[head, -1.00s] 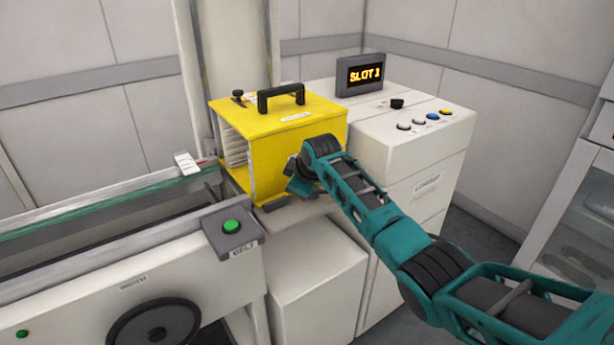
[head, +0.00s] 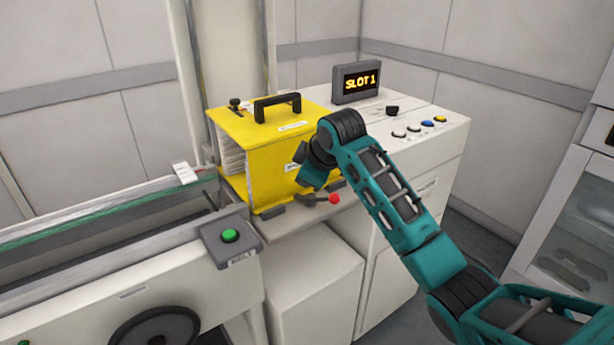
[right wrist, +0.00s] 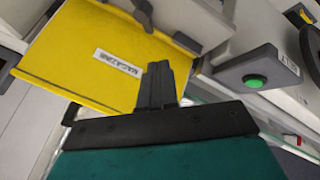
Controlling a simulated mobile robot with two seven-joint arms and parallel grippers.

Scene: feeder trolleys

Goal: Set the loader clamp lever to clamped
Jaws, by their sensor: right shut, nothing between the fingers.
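The loader clamp lever (head: 314,199) is a dark bar with a red knob at its right end. It sits on the grey ledge below the front of the yellow magazine (head: 272,177), and its bar points right in the head view. My right gripper (head: 306,182) is just above the lever, in front of the magazine's lower right. In the right wrist view its fingers (right wrist: 158,75) are together and empty, over the magazine's labelled yellow face (right wrist: 75,62). The red knob cannot be made out clearly there. My left gripper is not in view.
The magazine has a black top handle (head: 277,107). A green button box (head: 229,240) and a glass-edged conveyor (head: 110,225) are at left.

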